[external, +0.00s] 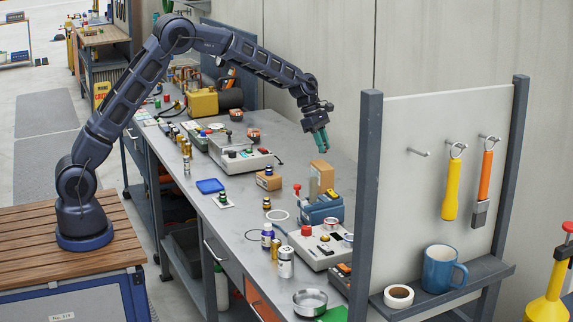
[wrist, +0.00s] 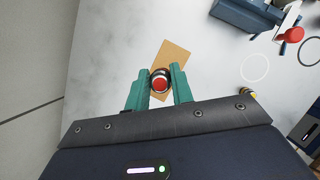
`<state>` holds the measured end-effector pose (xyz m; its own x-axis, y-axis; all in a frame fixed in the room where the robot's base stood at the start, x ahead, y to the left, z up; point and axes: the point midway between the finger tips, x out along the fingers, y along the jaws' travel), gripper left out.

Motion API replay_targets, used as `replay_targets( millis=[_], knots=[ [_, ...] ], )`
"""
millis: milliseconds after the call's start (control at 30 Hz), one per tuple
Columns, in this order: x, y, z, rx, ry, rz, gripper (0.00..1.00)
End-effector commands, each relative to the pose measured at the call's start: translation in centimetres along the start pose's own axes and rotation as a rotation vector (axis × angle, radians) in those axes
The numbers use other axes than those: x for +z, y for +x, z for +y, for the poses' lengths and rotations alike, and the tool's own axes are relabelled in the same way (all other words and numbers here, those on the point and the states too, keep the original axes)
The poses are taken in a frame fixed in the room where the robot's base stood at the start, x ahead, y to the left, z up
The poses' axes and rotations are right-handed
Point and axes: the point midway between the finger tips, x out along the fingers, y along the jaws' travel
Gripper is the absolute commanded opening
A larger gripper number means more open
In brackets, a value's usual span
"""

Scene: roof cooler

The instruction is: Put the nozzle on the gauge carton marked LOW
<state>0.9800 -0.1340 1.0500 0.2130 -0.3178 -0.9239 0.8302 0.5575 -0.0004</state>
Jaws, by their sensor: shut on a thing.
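My gripper (external: 318,141) is at the far side of the bench, above a tall tan carton (external: 321,180). In the wrist view its green fingers (wrist: 159,90) are closed on a round nozzle (wrist: 160,83) with a red centre and a dark rim. A tan carton (wrist: 176,58) shows below and behind the held nozzle, partly covered by it. I cannot tell whether they touch. A shorter carton (external: 268,183) stands to the left with a small dark piece on top. The word LOW is not readable on either carton.
A blue device (external: 322,211) with a red knob stands near the tall carton. A white ring (external: 278,215) and a yellow-and-black fitting (external: 266,203) lie in front. A grey control box (external: 243,159) is to the left. The bench behind the tall carton looks clear.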

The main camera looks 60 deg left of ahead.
Motion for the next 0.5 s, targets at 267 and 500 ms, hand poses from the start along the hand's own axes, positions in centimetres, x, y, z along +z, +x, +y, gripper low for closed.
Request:
replay_targets(
  millis=[267,500],
  knots=[
    [-1.0,2.4,-0.1,-0.002,-0.001,0.001,0.00],
    [-1.6,4.1,-0.1,-0.001,0.000,-0.001,0.00]
  ],
)
